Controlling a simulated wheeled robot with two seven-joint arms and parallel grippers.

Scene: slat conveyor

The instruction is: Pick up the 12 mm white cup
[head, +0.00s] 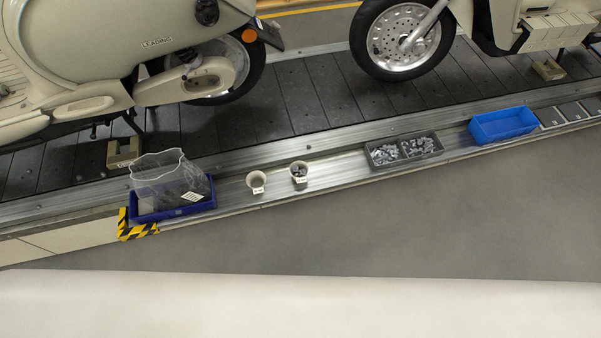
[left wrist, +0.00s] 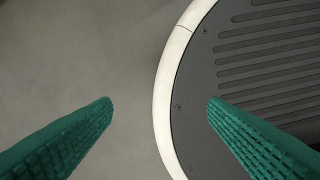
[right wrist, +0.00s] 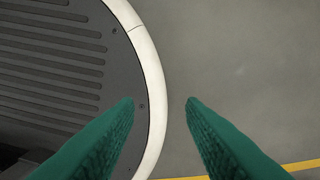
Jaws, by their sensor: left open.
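Two small white cups stand side by side on the metal ledge along the conveyor in the head view. The left cup (head: 257,184) looks empty, and the right cup (head: 299,177) has dark grey pieces in it. Each has a small label on its front, too small to read, so I cannot tell which is the 12 mm one. My left gripper (left wrist: 160,101) is open and empty above the floor in the left wrist view. My right gripper (right wrist: 160,101) is open and empty in the right wrist view. Neither gripper shows in the head view; both are away from the cups.
Left of the cups, a blue tray (head: 174,212) holds a clear bag-like container (head: 170,177). Scooters stand on the slat conveyor (head: 290,92) behind. The grey floor in front is clear.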

